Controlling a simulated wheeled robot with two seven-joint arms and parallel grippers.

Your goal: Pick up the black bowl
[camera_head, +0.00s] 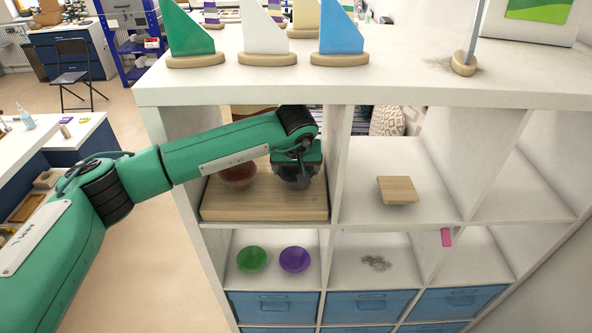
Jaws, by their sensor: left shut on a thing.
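The black bowl (294,182) is dark and round. It is at the right side of the wooden board (264,205) in the upper left compartment. My left arm reaches into this compartment from the left. My left gripper (297,174) is shut on the black bowl, and its dark fingers cover much of it. I cannot tell whether the bowl touches the board. My right gripper is not in view.
A brown bowl (238,176) sits left of the black one, partly behind my arm. Shelf walls and the top board (400,88) enclose the compartment. Below are a green bowl (251,259) and a purple bowl (295,259). A small wooden block (397,190) is in the compartment to the right.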

